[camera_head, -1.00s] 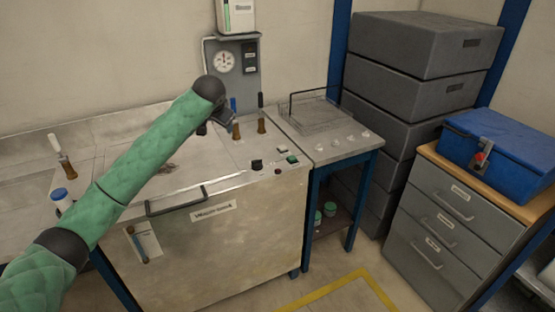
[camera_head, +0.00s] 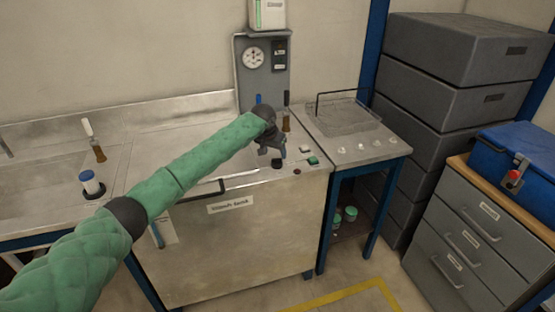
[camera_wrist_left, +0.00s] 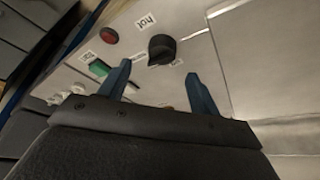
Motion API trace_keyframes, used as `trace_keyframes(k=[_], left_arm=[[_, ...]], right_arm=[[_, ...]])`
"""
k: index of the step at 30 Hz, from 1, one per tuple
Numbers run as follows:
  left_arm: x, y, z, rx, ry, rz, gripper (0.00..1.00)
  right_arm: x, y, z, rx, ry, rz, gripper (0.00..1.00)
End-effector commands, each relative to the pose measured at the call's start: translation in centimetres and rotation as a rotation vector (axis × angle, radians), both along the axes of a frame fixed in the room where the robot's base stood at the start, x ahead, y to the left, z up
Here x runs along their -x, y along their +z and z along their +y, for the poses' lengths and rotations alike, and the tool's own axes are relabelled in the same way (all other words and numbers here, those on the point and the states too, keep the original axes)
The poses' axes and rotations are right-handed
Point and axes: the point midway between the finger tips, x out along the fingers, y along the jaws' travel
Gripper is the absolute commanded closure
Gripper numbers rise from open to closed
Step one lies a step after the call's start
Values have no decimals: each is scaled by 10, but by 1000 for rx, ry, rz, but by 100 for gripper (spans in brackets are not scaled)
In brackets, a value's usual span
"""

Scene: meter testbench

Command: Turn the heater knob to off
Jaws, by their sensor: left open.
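The black heater knob (camera_wrist_left: 161,49) sits on the bench's metal front panel, with a "hot" label beside it. In the head view the knob (camera_head: 278,163) shows just below my left gripper (camera_head: 272,149). In the left wrist view my left gripper (camera_wrist_left: 158,92) is open, its two blue fingers apart and empty. The knob lies ahead of the fingertips, between their lines and not touched by them. A green switch (camera_wrist_left: 99,67) and a red button (camera_wrist_left: 109,35) are on the same panel. The knob's exact setting is hard to tell. My right gripper is not in view.
A gauge panel (camera_head: 264,75) stands behind the bench. A wire-handled tray (camera_head: 342,117) is on the side table to the right. Grey crates (camera_head: 455,50), a drawer unit (camera_head: 465,225) and a blue box (camera_head: 520,160) stand further right.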

Motion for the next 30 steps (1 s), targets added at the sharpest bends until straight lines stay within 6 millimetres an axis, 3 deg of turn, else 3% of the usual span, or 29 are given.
trace_keyframes(k=[12, 24, 25, 30], left_arm=[[-18, -48, -9, -2, -1, 1, 37], [-21, -57, -10, -2, 0, -1, 37], [-21, -57, -10, -2, 0, -1, 39], [-21, -56, -10, -1, -1, -1, 72]], right_arm=[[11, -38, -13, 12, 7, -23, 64], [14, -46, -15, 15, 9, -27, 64], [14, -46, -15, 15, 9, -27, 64], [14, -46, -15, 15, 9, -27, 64]])
